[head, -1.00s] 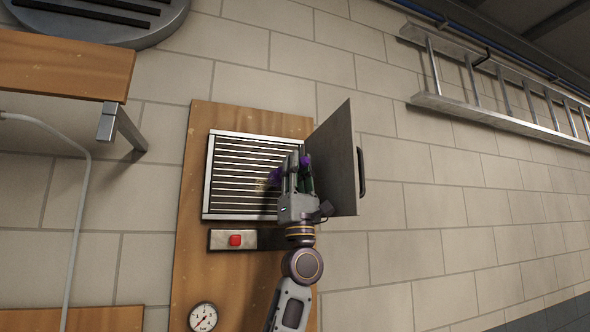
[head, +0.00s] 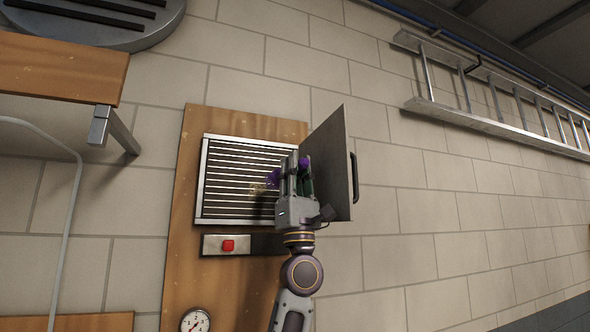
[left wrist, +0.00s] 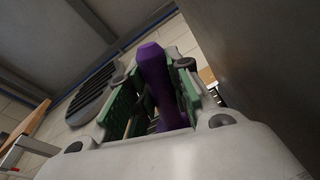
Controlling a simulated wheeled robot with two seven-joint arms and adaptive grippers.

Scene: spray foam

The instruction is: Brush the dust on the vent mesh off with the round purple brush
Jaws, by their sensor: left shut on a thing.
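The vent mesh (head: 235,180) is a metal-framed panel of dark slots on a wooden board. A small patch of yellowish dust (head: 258,189) shows on its right half. My left gripper (head: 292,175) is in front of the mesh's right edge, shut on the purple brush (head: 276,178). The brush also shows between the green finger pads in the left wrist view (left wrist: 160,88). Its purple parts show on both sides of the fingers in the head view. Whether the brush touches the mesh cannot be told. My right gripper is out of view.
An open grey door (head: 332,165) with a dark handle (head: 354,178) stands just right of the gripper. A red button (head: 228,245) and a gauge (head: 195,321) are below the mesh. A wooden shelf (head: 60,68) juts out at upper left. A ladder (head: 480,125) hangs at upper right.

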